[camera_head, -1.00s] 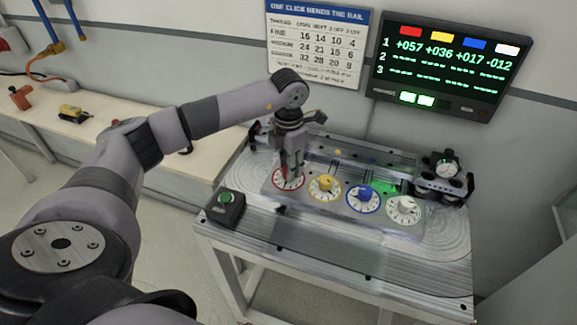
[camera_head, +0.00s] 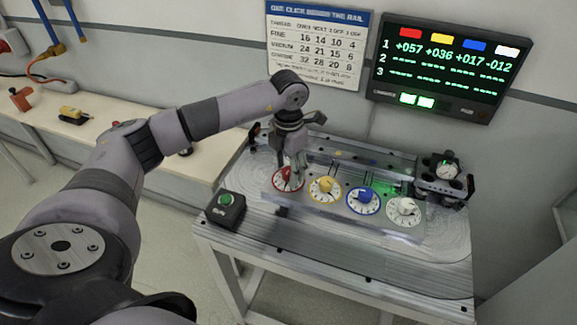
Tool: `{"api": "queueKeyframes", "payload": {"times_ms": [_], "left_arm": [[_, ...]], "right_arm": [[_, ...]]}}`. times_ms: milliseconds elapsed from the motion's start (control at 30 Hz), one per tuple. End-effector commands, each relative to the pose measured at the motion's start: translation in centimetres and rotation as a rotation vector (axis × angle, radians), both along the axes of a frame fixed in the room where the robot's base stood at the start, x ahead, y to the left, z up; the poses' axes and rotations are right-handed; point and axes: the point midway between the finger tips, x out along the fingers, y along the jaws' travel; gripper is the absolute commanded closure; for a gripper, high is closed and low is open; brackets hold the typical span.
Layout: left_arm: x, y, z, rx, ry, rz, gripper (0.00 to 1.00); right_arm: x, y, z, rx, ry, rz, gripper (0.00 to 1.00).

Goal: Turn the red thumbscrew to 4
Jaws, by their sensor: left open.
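The red thumbscrew (camera_head: 288,173) sits on a white dial with a red rim, leftmost in a row on the metal table (camera_head: 330,248). My left gripper (camera_head: 291,162) points down over this dial. Its fingers are open, close above or around the red knob; I cannot tell if they touch it. The dial's numbers and the knob's pointing direction are too small to read. The right gripper does not show.
Yellow (camera_head: 325,187), blue (camera_head: 364,197) and white (camera_head: 404,208) knobs on dials stand to the right. A black box with a green button (camera_head: 226,202) is at the front left. A round gauge (camera_head: 447,170) stands at right. A wall screen (camera_head: 440,65) shows numbers.

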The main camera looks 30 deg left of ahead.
Motion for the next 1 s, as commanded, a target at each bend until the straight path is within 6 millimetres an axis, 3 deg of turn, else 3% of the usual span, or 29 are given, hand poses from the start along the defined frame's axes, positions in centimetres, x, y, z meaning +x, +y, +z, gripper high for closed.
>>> {"api": "queueKeyframes", "payload": {"times_ms": [267,700,1000], "left_arm": [[0.1,0.0,1.1,-0.001,-0.003,-0.001,0.51],[0.1,0.0,9.7,0.0,-0.003,-0.001,0.51],[0.0,0.0,12.0,-0.001,0.0,0.0,0.51]], "right_arm": [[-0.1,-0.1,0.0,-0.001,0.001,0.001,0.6],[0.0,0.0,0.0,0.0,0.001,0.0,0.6],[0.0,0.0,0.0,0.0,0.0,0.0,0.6]]}}
